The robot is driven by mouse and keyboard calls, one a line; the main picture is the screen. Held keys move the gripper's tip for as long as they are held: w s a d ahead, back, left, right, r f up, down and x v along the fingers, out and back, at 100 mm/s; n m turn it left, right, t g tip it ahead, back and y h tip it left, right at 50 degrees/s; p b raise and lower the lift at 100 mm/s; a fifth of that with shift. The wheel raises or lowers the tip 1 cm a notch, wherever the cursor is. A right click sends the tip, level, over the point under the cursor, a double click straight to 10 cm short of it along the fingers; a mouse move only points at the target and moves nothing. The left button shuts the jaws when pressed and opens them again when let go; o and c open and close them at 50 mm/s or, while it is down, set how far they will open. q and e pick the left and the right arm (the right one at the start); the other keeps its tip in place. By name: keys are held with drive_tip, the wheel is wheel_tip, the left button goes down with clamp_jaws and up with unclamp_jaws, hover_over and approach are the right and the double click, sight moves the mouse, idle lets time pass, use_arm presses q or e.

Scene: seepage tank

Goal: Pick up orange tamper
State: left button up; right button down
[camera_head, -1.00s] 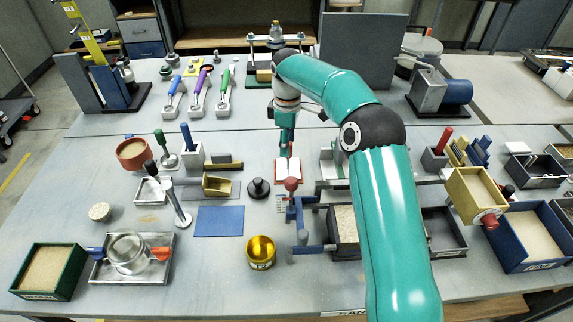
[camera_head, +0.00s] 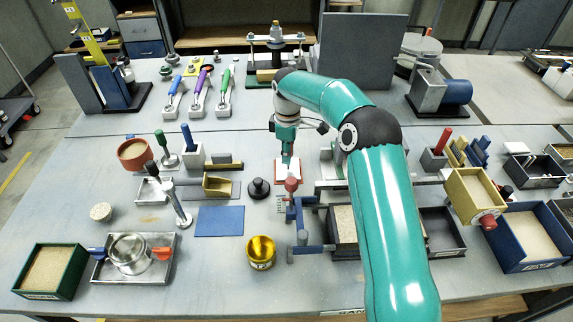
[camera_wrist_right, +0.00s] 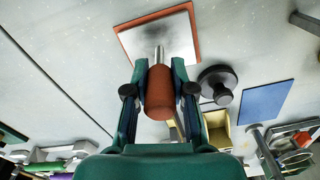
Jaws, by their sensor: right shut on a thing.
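The orange tamper (camera_wrist_right: 160,95) shows in the right wrist view as an orange handle on a short metal shaft. The shaft runs down to a square grey plate with an orange edge (camera_wrist_right: 185,38). In the head view this plate (camera_head: 282,176) lies on the table near the middle, and my arm largely hides the handle. My right gripper (camera_wrist_right: 159,70) is shut on the tamper's handle, one finger on each side. In the head view my right gripper (camera_head: 287,158) is just above the plate. I cannot tell whether the plate touches the table. My left gripper is not in view.
A black knob-shaped weight (camera_head: 259,188) and a blue mat (camera_head: 219,221) are to the left. A blue stand with a red knob (camera_head: 292,185) is close in front. A yellow cup (camera_head: 261,252) stands nearer. Boxes (camera_head: 343,225) crowd the right side.

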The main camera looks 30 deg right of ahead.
drive_tip(key=shift+r, duration=0.15)
drive_tip(key=shift+r, duration=0.85)
wheel_tip(320, 180, up, 10)
drive_tip(key=shift+w+r+p, duration=0.1)
drive_tip(key=shift+p, duration=0.45)
wheel_tip(320, 180, up, 8)
drive_tip(key=p, duration=0.4)
